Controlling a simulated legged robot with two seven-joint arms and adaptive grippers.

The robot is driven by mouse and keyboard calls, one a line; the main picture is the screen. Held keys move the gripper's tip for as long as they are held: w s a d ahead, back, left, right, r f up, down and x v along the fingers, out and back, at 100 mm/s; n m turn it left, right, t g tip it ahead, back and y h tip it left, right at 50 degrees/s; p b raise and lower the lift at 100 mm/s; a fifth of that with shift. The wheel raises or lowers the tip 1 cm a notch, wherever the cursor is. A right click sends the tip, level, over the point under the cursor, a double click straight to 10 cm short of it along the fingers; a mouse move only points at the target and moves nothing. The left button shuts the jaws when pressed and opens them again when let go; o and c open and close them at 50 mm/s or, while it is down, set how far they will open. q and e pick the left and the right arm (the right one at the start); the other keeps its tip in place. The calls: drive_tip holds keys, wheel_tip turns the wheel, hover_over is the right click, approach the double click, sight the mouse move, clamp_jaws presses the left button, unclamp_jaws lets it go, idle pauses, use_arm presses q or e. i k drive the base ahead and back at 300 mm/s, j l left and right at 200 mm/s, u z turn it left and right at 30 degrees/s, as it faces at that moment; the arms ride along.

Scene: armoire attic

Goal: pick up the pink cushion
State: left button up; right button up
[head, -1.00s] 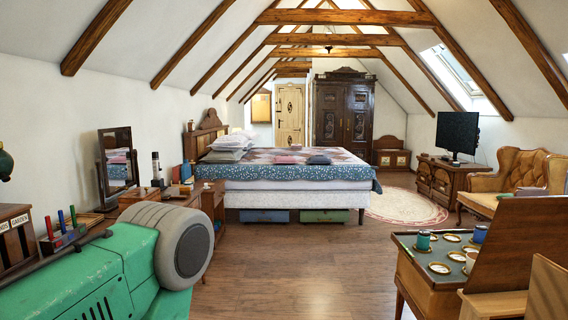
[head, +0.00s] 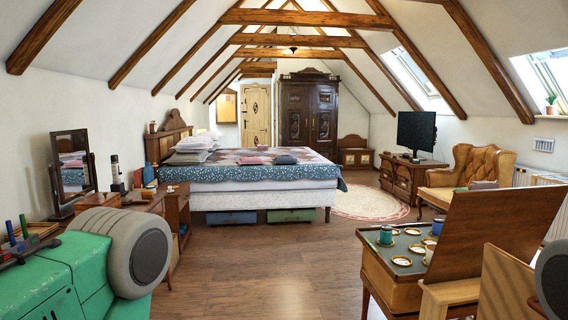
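A small, flat pink item (head: 252,160) lies on the patterned bedspread of the bed (head: 225,177), well ahead of me. It is the pinkest cushion-like thing in the head view, but it is too small to tell for sure that it is a cushion. A dark item (head: 285,160) lies just right of it, and a stack of pale pillows (head: 193,150) is at the headboard end. A dull mauve item (head: 484,185) sits on the tan armchair (head: 478,172) at the right. Neither of my grippers shows in the head view.
Bare wood floor (head: 245,260) runs from me to the bed. A nightstand (head: 177,215) and mirror (head: 72,165) are at left.

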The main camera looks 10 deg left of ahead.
sight(248, 160)
drive_tip(key=u, duration=0.35)
drive_tip(key=i+u, duration=0.15)
drive_tip(key=i, duration=7.15)
drive_tip(key=j, duration=0.1)
